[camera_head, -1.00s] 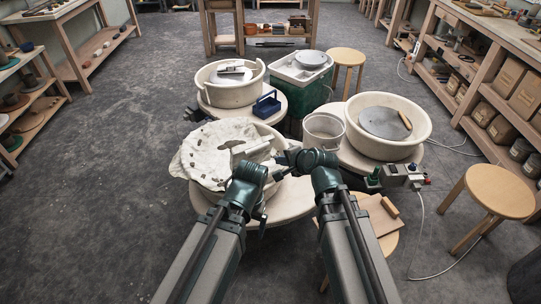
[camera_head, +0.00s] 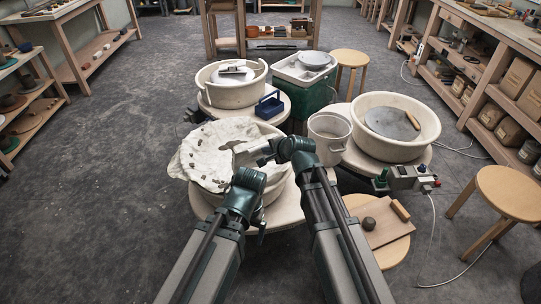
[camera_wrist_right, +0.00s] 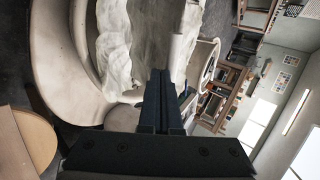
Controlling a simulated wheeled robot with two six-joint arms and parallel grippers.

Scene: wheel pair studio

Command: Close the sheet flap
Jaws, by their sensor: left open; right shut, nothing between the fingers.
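The off-white sheet (camera_head: 205,158) lies draped and wrinkled over the near-left wheel basin, with several small dark lumps on it. Its right part is open, and part of the basin rim (camera_head: 272,188) shows bare there. My right gripper (camera_head: 240,157) reaches left over the sheet's right side, shut and empty. In the right wrist view its closed fingers (camera_wrist_right: 158,76) point toward the rumpled sheet (camera_wrist_right: 116,45); I cannot tell whether they touch it. My left gripper (camera_head: 262,230) is low at the near side of the wheel, partly hidden by its arm, open and apart from the sheet.
A grey bucket (camera_head: 328,138) stands right of the sheet. Further right is a wheel basin (camera_head: 428,128) with a control box (camera_head: 412,180). Another basin (camera_head: 232,97) and a blue caddy (camera_head: 270,105) stand behind. A stool with a board (camera_head: 388,232) is at the right front.

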